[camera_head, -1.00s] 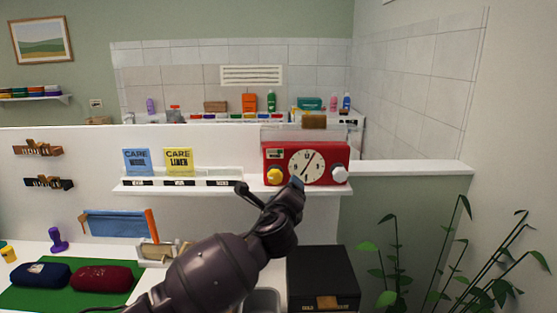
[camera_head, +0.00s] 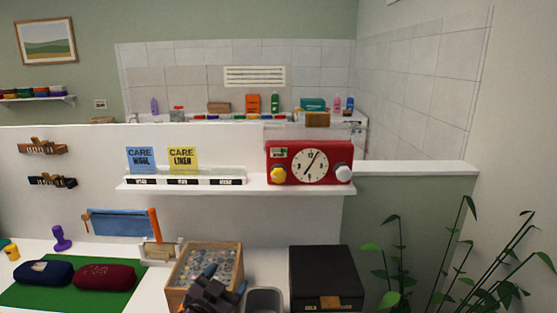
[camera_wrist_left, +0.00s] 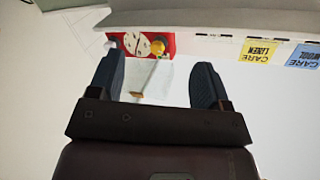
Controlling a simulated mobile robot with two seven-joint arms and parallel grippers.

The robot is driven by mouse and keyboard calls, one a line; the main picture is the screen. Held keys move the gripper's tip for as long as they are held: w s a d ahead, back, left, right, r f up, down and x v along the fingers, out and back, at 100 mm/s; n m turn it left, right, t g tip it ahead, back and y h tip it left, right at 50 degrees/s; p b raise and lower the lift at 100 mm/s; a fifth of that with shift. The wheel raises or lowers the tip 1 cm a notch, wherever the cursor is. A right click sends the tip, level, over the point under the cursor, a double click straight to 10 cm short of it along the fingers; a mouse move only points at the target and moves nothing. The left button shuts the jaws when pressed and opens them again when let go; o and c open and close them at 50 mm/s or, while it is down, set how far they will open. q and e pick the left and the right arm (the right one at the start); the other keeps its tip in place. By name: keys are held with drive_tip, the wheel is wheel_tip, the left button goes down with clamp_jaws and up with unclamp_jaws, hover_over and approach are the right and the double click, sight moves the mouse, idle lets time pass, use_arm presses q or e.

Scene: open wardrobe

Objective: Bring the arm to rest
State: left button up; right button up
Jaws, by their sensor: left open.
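My left gripper (camera_head: 212,288) is low in the head view, in front of a wooden box of round pieces (camera_head: 206,268), part of which it hides. In the left wrist view my left gripper (camera_wrist_left: 158,85) has its two dark fingers wide apart with nothing held between them. The red timer (camera_head: 309,162) with a clock dial, a yellow knob and a white knob stands on the white shelf, apart from the gripper. It also shows beyond the fingers in the left wrist view (camera_wrist_left: 141,44). My right gripper is not in view.
A black box (camera_head: 323,277) and a grey bin (camera_head: 263,301) stand right of the wooden box. A green mat (camera_head: 122,286) with two dark cushions lies at left. The white shelf (camera_head: 230,188) juts out above the counter. A plant (camera_head: 395,262) stands at right.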

use_arm(q)
drive_tip(key=s+a+f+n+g+y, duration=0.2)
drive_tip(key=s+a+f+n, duration=0.1)
drive_tip(key=s+a+f, duration=0.5)
drive_tip(key=s+a+f+n+g+y, duration=0.3)
drive_tip(key=s+a+f, duration=0.5)
drive_tip(key=s+f, duration=0.6)
drive_tip(key=s+b, duration=0.1)
drive_tip(key=s, duration=0.3)
drive_tip(key=shift+s+f+y, duration=0.25)
drive_tip(key=shift+f+y, duration=0.05)
drive_tip(key=shift+f, duration=0.1)
